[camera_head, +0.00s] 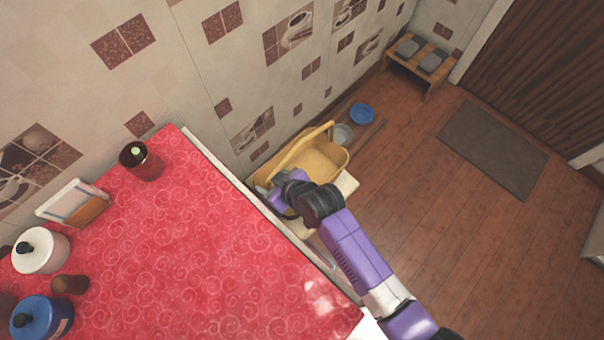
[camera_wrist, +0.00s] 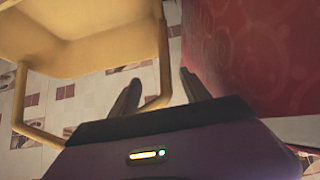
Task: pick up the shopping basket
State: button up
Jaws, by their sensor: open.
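The shopping basket (camera_head: 322,158) is yellow with a raised handle. In the head view it stands beyond the red counter's edge, by the wall, partly hidden by my arm. My gripper (camera_head: 264,190) is at the basket's near side; its fingertips are hard to make out there. In the wrist view the basket (camera_wrist: 85,40) fills the upper left, and its handle loops down toward my gripper (camera_wrist: 160,90). The fingers are apart and hold nothing. One handle bar appears between them in the picture; I cannot tell its depth.
The red-covered counter (camera_head: 190,235) lies close beside my gripper, also in the wrist view (camera_wrist: 255,50). It bears a dark red can (camera_head: 141,162), jars and a napkin holder. Blue (camera_head: 362,113) and grey bowls stand on the floor beyond the basket.

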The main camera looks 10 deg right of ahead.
grip_shut()
jog(key=shift+w+r, duration=0.1)
jog(key=shift+r, duration=0.05)
dwell(1.1)
